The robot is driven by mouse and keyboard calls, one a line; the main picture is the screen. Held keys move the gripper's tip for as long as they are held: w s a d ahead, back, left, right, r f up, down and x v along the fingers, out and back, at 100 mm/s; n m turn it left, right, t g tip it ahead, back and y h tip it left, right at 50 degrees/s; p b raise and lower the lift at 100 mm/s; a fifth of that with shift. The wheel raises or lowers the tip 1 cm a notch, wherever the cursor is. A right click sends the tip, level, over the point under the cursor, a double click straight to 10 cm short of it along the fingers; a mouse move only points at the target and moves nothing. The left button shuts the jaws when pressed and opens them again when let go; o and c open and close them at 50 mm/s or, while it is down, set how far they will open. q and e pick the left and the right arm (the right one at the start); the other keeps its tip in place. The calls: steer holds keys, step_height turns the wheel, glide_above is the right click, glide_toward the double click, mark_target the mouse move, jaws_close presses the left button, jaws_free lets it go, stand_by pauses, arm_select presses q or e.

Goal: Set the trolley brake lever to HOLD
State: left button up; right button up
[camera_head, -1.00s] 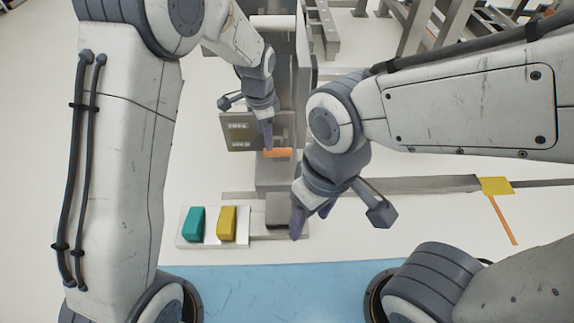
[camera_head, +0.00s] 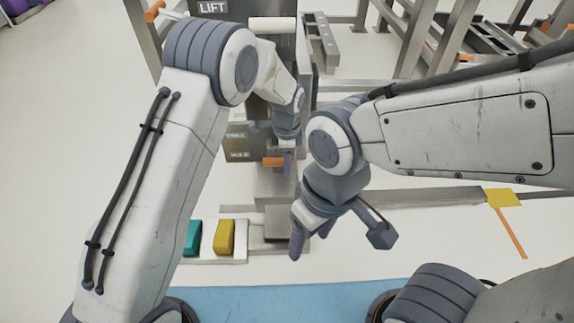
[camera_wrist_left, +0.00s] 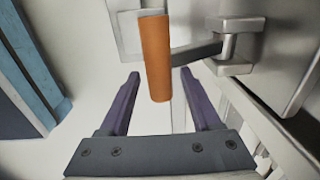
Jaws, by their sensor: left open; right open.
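The brake lever has an orange grip (camera_head: 272,162), which sits beside a dark label plate (camera_head: 236,143) with small lettering too blurred to read. In the left wrist view the orange grip (camera_wrist_left: 155,60) hangs from a grey metal arm (camera_wrist_left: 195,52) on a bracket. My left gripper (camera_head: 287,160) is at the right end of the grip. In the wrist view its two purple fingers (camera_wrist_left: 160,76) are open, one on each side of the grip's end, with a gap on both sides. My right gripper (camera_head: 311,242) is open, empty and lower down, near a grey pedal-like block.
A teal block (camera_head: 193,238) and a yellow block (camera_head: 225,237) sit on a white tray at lower left. A post with a LIFT sign (camera_head: 212,7) rises behind the lever. Metal frames stand at upper right. A grey floor rail (camera_head: 430,197) runs right to a yellow patch.

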arm_select(q)
jaws_close()
stand_by(1.4)
